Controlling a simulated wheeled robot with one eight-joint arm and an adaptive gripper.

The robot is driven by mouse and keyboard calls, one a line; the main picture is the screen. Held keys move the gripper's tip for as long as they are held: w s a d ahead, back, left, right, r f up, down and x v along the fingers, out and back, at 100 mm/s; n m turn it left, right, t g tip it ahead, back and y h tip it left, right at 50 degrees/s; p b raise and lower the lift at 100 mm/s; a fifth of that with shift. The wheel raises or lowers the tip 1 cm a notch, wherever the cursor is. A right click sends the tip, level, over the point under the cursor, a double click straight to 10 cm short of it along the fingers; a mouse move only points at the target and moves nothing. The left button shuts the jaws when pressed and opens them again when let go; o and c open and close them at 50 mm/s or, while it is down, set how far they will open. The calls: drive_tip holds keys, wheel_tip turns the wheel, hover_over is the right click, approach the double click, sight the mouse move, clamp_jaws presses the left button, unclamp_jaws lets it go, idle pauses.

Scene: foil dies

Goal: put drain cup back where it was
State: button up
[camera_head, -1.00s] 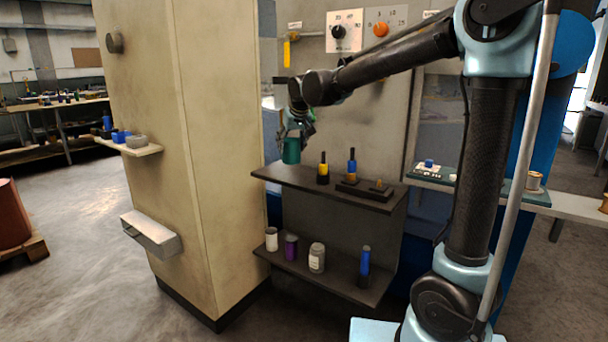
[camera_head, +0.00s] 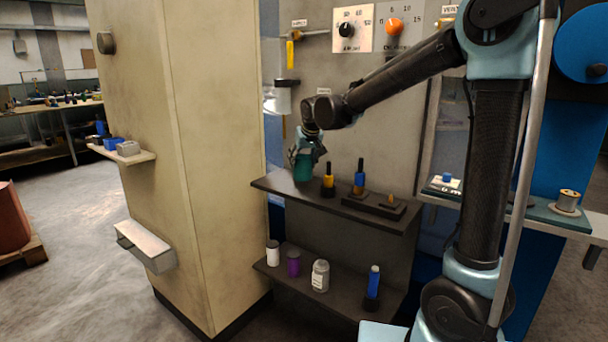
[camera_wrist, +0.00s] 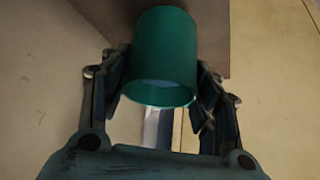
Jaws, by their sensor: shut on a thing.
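The drain cup is a green cylinder (camera_head: 303,170) at the left end of the upper dark shelf (camera_head: 275,184). My gripper (camera_head: 302,158) is shut on it from above. I cannot tell whether the cup's base touches the shelf or hangs just over it. In the wrist view the green cup (camera_wrist: 165,50) sits between my two fingers (camera_wrist: 165,85), its pale opening facing the camera.
A yellow-and-black tool (camera_head: 328,184) stands right of the cup. The lower shelf (camera_head: 330,293) holds several bottles. A beige cabinet (camera_head: 205,150) rises close on the left.

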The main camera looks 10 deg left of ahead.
sight(302, 170)
drive_tip(key=shift+s+a+f, duration=0.1)
drive_tip(key=shift+s+f, duration=0.05)
drive_tip(key=shift+f, duration=1.95)
drive_tip(key=o, duration=1.2)
drive_tip(key=shift+r, duration=0.1)
drive_tip(key=v, duration=1.2)
